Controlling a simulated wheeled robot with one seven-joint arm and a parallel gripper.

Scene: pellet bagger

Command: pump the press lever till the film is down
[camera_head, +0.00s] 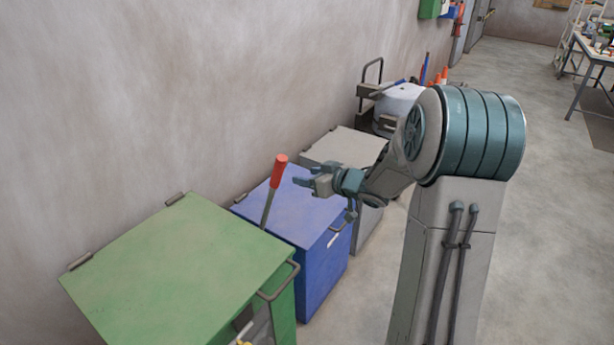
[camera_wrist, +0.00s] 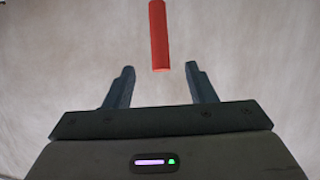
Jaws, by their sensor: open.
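The press lever is a grey rod (camera_head: 268,208) with a red grip (camera_head: 279,171) on top, leaning slightly to the right. It stands beside the green cabinet and in front of the blue one in the head view; its base is hidden. My gripper (camera_head: 305,179) is open and empty, just right of the red grip at about its height. In the wrist view the red grip (camera_wrist: 158,35) stands beyond the gap between my two fingertips (camera_wrist: 160,70), apart from both. I cannot make out any film.
A green cabinet (camera_head: 180,265), a blue cabinet (camera_head: 325,265) and a grey cabinet (camera_head: 345,147) stand in a row along the wall. A bent handle (camera_head: 283,283) sticks out from the green one. Open floor (camera_head: 555,230) lies to the right.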

